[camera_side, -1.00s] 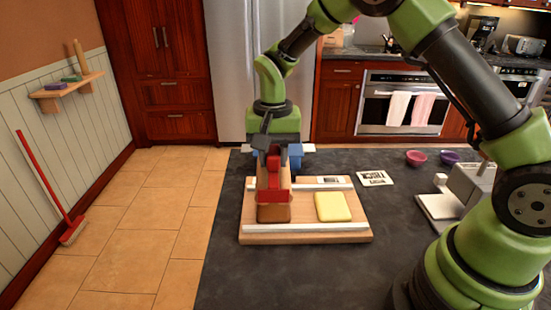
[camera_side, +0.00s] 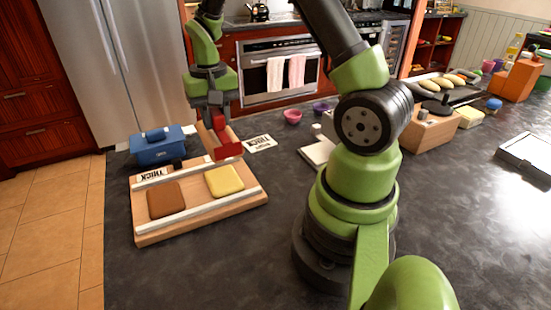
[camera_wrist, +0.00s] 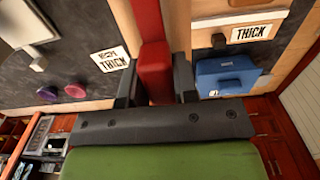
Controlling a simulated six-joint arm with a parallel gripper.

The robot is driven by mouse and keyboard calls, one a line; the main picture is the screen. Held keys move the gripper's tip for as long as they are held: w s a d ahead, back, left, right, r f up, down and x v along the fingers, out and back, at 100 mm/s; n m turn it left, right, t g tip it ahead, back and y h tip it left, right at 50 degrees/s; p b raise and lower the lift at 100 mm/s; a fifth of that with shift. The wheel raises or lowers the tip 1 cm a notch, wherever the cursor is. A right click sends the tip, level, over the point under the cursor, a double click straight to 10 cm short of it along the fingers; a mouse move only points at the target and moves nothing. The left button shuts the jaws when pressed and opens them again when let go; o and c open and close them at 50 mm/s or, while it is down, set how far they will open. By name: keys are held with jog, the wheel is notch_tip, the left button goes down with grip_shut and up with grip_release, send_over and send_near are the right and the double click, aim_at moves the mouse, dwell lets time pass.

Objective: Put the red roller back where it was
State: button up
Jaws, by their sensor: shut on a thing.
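My gripper (camera_side: 217,112) is shut on the upright red handle of the red roller (camera_side: 228,150). The roller is over the back right part of the wooden board (camera_side: 200,222), behind the yellow slab (camera_side: 225,181). A wooden part of it seems to show behind the red. I cannot tell whether it touches the board. In the wrist view, the red handle (camera_wrist: 154,72) is between the two dark fingers. A brown slab (camera_side: 166,199) lies on the board left of the yellow one, between white rails.
A blue box (camera_side: 158,147) stands behind the board at left. A THICK card (camera_side: 154,174) lies at the board's back left; another card (camera_side: 260,143) lies on the dark counter.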

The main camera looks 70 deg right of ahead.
jog(key=s+d, duration=0.6)
jog(key=s, duration=0.5)
jog(key=shift+s+d+f, duration=0.15)
jog(key=shift+s+f, duration=0.05)
jog(key=shift+f, duration=2.2)
jog(key=shift+s+d+f, duration=0.1)
jog(key=shift+s+f, duration=0.05)
jog(key=shift+f, duration=2.25)
jog(key=shift+f, duration=0.25)
jog(key=shift+f, duration=0.4)
grip_shut()
jog(key=o, duration=0.9)
grip_release()
